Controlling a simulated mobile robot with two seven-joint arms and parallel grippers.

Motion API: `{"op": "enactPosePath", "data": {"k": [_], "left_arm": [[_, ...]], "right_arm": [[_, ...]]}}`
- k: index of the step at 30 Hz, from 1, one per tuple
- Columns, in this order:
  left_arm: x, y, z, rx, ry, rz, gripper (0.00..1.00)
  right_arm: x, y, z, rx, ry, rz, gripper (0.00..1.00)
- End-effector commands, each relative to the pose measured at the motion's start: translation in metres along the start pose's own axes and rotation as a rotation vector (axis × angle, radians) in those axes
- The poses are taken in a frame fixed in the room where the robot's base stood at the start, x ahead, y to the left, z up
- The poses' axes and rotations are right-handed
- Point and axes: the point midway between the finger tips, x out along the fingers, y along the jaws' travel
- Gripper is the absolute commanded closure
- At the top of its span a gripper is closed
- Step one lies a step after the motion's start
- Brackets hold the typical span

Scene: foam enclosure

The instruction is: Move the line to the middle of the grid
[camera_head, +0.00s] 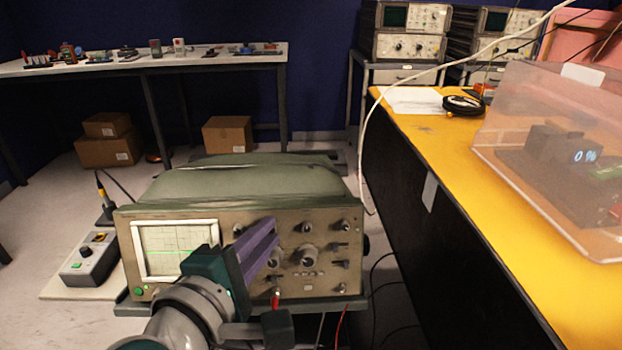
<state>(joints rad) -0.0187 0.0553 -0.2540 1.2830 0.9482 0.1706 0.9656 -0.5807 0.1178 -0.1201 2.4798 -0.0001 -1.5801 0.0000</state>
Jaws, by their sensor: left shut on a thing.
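The oscilloscope (150,210) stands on a stand in front of me, with a green cover on top. Its screen (160,240) at the left of the panel shows a grid and a thin green horizontal line (155,252). The line lies near mid-height of the grid; part of the screen's lower right is hidden by my arm. My left gripper (268,232) reaches across the panel right of the screen, its purple fingers shut on a knob that they mostly hide. Other knobs (308,255) show to the right. My right gripper is not in view.
A yellow-topped bench (450,150) with a clear cover (545,150) stands close on the right. A white cable (375,120) hangs beside the oscilloscope. A control box (88,262) stands at the left. A long table (200,62) and cardboard boxes (228,134) are behind.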

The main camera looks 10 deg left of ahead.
Motion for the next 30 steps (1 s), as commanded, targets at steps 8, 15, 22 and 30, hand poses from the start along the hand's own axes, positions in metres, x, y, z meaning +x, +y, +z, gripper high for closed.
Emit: {"op": "enactPosePath", "data": {"k": [8, 15, 22, 30], "left_arm": [[0.0, 0.004, 0.001, 0.113, -0.002, -0.043, 1.0], [0.0, 0.003, 0.001, 0.148, -0.004, -0.056, 1.0], [0.001, 0.003, 0.001, 0.15, -0.004, -0.057, 1.0], [0.0, 0.002, 0.001, 0.149, -0.004, -0.057, 0.68]], "right_arm": [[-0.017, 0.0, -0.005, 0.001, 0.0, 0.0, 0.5], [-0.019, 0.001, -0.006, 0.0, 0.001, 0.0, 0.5], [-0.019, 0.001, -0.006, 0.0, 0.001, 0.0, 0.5], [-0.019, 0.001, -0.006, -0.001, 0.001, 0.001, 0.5]]}}
